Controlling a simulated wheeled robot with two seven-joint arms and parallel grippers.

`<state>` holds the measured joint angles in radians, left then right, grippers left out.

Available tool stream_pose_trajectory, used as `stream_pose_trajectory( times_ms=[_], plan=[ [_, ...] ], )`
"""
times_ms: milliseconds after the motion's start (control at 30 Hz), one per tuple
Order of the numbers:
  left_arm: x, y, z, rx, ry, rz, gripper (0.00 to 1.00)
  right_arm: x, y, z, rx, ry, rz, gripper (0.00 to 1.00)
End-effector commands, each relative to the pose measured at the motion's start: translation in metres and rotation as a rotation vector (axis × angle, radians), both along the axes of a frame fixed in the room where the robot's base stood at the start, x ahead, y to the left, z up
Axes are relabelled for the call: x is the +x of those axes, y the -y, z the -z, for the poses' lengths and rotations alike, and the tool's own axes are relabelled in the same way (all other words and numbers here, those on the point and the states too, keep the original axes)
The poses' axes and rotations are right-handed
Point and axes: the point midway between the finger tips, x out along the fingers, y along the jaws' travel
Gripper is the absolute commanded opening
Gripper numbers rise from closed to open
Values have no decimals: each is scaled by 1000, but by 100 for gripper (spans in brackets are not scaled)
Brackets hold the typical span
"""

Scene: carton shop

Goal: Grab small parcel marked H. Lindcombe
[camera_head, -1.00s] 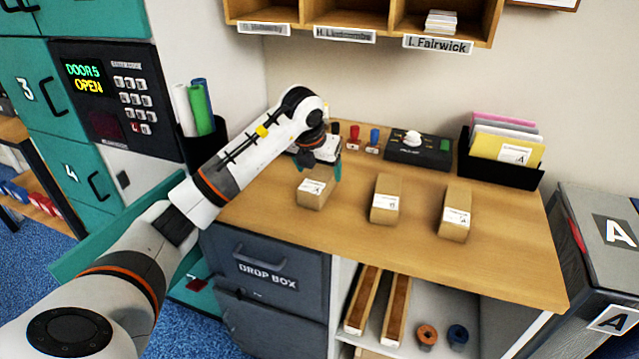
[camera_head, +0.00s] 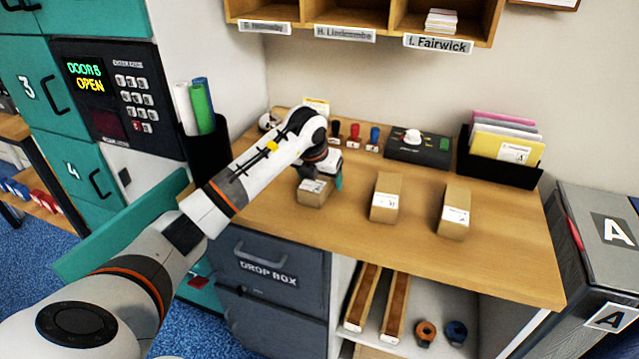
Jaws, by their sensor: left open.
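Three small brown parcels with white labels stand in a row on the wooden counter (camera_head: 300,230): a left parcel (camera_head: 311,197), a middle parcel (camera_head: 386,190) and a right parcel (camera_head: 455,205). The names on their labels are too small to read, so I cannot tell which is marked H. Lindcombe. My left gripper (camera_head: 325,181) is open, pointing down at the left parcel, with its fingers around or just behind it. The arm and fingers hide part of that parcel. My right gripper is not in view.
Stamps (camera_head: 354,133) and a dark device (camera_head: 417,148) stand at the back, beside a black file holder (camera_head: 500,168). Pigeonholes with name labels, one reading H. Lindcombe (camera_head: 345,34), hang above. An open teal door (camera_head: 120,232) is at the left. The counter's front is clear.

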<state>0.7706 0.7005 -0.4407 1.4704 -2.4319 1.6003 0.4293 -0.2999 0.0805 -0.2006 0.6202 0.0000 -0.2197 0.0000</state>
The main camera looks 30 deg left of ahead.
Motion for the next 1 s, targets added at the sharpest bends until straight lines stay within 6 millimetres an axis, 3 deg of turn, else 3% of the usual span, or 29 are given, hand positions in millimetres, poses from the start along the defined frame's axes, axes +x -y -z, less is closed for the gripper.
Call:
stream_pose_trajectory(
  times_ms=[400,733,1000],
  plan=[
    [0,0,2,1,0,0,78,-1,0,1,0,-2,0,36],
    [0,0,2,1,0,-1,24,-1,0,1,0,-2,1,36],
    [0,0,-2,-1,2,-1,24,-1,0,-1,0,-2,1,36]
  ],
)
